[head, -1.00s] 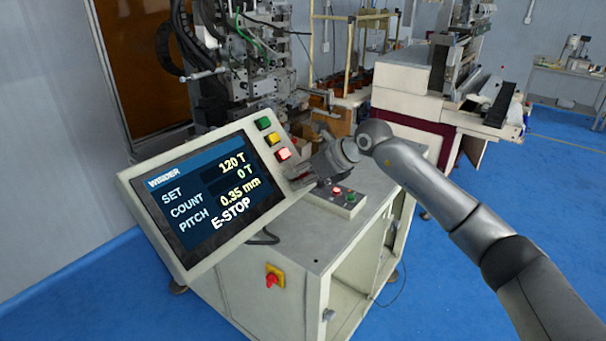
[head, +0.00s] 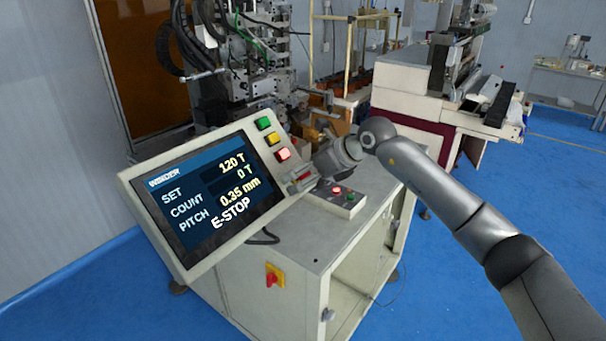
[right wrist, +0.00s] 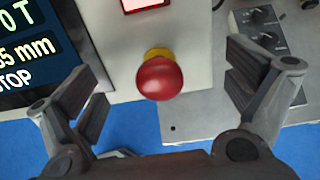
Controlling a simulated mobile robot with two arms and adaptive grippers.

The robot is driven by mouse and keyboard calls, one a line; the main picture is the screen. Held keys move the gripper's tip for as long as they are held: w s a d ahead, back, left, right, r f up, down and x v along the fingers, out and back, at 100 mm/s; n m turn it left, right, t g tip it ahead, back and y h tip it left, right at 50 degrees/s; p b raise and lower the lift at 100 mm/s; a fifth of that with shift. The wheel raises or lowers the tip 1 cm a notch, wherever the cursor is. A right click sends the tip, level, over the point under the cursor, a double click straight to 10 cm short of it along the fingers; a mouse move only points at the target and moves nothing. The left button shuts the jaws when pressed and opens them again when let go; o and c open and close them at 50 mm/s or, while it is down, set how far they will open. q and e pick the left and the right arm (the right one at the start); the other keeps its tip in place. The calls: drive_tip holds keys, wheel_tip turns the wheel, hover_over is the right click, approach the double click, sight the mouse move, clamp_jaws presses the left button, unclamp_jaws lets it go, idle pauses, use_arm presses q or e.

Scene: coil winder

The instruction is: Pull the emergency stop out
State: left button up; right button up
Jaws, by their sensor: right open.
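The emergency stop is a round red mushroom button (right wrist: 160,78) on a yellow collar, on the pale front of the control panel below a lit red square button. In the right wrist view it sits between the two open fingers of my right gripper (right wrist: 166,88), with space on both sides. No contact shows. In the head view my right gripper (head: 302,181) is at the panel's lower right edge, and a small red part shows by its fingers. The panel screen (head: 210,200) reads E-STOP. My left gripper is not in view.
A small box with knobs and lit buttons (head: 342,195) sits on the cabinet top beside my right gripper. A red and yellow switch (head: 274,276) is on the cabinet front. The winder machine (head: 245,60) stands behind the panel. Blue floor is clear at right.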

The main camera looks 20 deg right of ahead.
idle(0.6)
drive_tip(key=p+v, duration=0.1)
drive_tip(key=v, duration=0.6)
idle(0.4)
